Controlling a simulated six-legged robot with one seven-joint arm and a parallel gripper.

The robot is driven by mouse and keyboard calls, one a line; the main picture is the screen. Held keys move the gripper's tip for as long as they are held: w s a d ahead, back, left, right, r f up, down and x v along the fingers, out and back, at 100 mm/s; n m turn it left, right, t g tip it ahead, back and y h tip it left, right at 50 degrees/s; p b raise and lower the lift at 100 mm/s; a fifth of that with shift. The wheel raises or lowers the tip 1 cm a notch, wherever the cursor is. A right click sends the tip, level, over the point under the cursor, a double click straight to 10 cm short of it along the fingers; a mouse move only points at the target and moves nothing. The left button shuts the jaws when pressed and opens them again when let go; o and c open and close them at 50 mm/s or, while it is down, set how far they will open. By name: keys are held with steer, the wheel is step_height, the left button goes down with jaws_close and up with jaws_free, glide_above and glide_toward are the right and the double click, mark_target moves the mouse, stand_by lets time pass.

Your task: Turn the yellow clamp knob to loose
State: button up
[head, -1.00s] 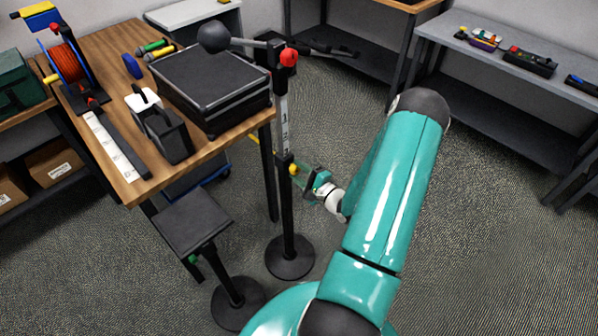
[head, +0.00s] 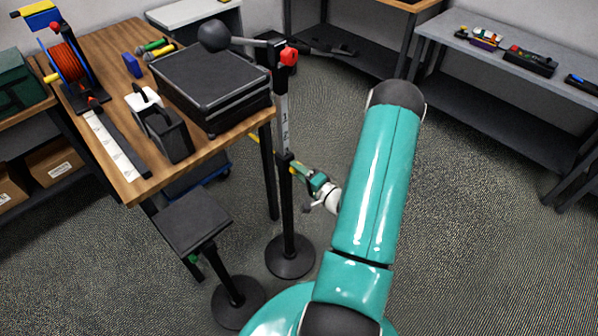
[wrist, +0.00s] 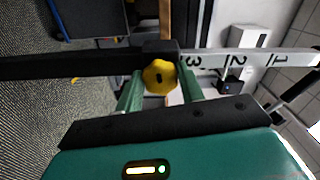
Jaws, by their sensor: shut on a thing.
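The yellow clamp knob (wrist: 160,76) sits on a black clamp collar (wrist: 158,47) on an upright stand post, which lies sideways across the wrist view. The numbered white scale (wrist: 225,60) runs along the post beside the collar. In the wrist view my gripper (wrist: 160,85) has one green finger on each side of the knob and is shut on it. The knob's dark slot mark looks roughly lengthwise between the fingers. In the head view my gripper (head: 300,170) is at the post (head: 285,200), and the knob is mostly hidden there.
A wooden table (head: 215,150) with a black case (head: 212,88) stands just left of the post. A boom with a black ball (head: 213,36) and a red knob (head: 289,56) tops the post. A low black stool (head: 195,222) stands left. The floor at right is clear.

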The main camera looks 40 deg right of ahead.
steer(key=shift+s, duration=0.1)
steer(key=o, duration=1)
steer(key=s, duration=1.3)
steer(key=shift+s+d, duration=0.2)
steer(key=shift+s, duration=0.15)
